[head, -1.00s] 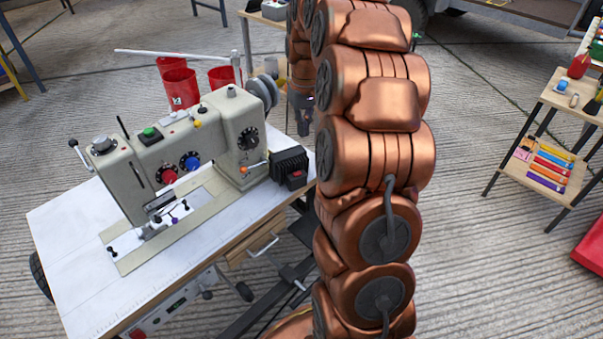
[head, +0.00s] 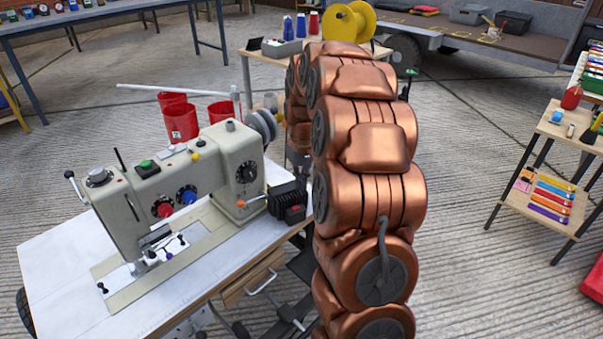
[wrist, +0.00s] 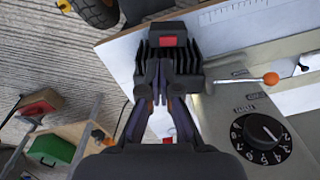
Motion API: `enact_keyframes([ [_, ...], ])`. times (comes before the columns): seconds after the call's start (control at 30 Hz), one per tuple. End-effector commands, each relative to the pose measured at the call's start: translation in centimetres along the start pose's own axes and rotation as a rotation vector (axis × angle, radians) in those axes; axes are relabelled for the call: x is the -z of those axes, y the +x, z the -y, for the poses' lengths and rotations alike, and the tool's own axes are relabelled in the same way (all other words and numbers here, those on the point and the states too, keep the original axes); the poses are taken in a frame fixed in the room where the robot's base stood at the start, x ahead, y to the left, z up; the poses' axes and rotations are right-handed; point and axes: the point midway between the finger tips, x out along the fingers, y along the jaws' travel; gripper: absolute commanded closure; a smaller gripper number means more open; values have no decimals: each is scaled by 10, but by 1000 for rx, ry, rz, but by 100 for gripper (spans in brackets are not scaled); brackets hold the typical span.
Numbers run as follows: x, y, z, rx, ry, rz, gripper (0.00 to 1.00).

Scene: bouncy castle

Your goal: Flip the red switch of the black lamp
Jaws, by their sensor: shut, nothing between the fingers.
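The black lamp, a ribbed black box (head: 286,196), sits at the right end of the grey sewing machine (head: 175,185), by the table edge. Its red switch (head: 295,210) faces the front. In the wrist view the ribbed lamp (wrist: 190,62) is at top centre, with the red switch (wrist: 169,41) on its far end block. My gripper (wrist: 163,78) is shut and empty, its fingers pointing at the lamp and overlapping its near part. I cannot tell whether they touch. In the head view my copper arm hides most of the gripper.
An orange-tipped lever (wrist: 270,78) and a numbered black dial (wrist: 262,132) lie right of the gripper in the wrist view. Red buckets (head: 180,122) stand behind the machine. A wooden shelf (head: 560,135) stands at the right, with open floor between it and my arm.

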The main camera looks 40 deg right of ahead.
Motion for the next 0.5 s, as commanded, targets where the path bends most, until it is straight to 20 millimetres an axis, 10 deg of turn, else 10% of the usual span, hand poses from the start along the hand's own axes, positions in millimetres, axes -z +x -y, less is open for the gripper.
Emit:
enact_keyframes([
  [0.5,-1,70,0,1,1,1,100],
])
